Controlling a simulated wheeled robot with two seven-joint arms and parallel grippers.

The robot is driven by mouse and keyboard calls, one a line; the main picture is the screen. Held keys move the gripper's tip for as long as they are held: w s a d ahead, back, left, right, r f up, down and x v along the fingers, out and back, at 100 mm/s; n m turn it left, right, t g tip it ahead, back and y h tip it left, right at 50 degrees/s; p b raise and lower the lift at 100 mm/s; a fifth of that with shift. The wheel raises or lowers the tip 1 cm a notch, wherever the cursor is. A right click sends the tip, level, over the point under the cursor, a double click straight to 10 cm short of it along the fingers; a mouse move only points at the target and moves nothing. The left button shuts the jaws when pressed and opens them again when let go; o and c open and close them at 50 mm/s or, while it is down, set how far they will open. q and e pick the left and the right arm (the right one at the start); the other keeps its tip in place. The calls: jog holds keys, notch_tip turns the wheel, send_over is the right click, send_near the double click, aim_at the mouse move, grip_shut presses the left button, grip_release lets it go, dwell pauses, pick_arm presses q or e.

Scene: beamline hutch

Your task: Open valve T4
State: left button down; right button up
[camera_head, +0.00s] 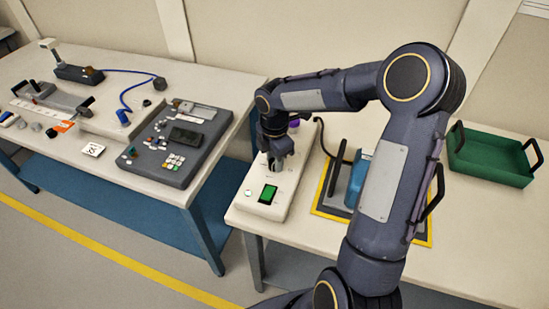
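No label reading T4 can be made out in the head view, so I cannot tell which part is the valve. My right gripper (275,163) points down over the white box (283,188), which has a lit green screen (268,194) and a small round white part (249,191) beside it. The fingertips are at or just above the far part of the box's top. The gripper hides what lies under it, and I cannot tell if it touches or grips anything. My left gripper is out of view.
A grey control panel (150,166) with several buttons lies on the left table (60,146), with a blue cable (124,99) behind it. My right arm crosses above a yellow-edged mat (322,187) and a blue object (356,180). A green tray (487,160) stands at the right. A gap separates the tables.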

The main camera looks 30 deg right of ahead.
jog(key=shift+c, duration=0.7)
jog(key=shift+m, duration=0.3)
jog(key=m, duration=0.3)
jog(key=shift+b, duration=0.3)
jog(key=m, duration=0.5)
jog(key=shift+b, duration=0.35)
jog(key=m, duration=0.4)
jog(key=shift+m, duration=2.7)
